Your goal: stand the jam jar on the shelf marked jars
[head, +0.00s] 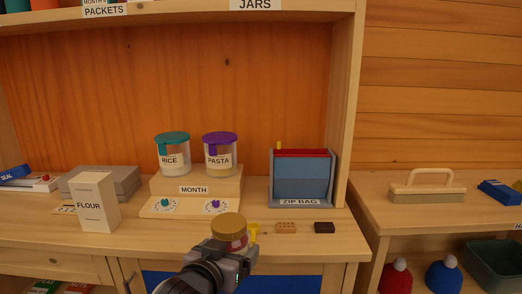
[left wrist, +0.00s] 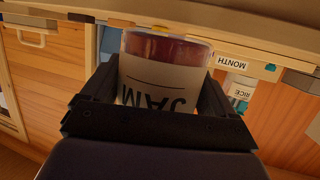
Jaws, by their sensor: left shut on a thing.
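The jam jar (head: 230,224) has a gold lid and stands upright at the front of the counter in the head view. My left gripper (head: 232,250) comes in from the front and is shut on it. In the left wrist view the jar (left wrist: 163,62) sits between both fingers, its white JAM label upside down in the picture. I cannot tell whether its base touches the counter. The shelf (head: 200,13) with the JARS label (head: 255,4) crosses the top of the head view; the space above that label is cut off. My right gripper is not in view.
Behind the jar are a MONTH stand (head: 195,187) with RICE (head: 172,155) and PASTA (head: 220,155) canisters, and a ZIP BAG holder (head: 301,180). A yellow item (head: 253,231) lies close right of the jar. A FLOUR box (head: 97,203) stands left. An upright post (head: 349,110) bounds the right.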

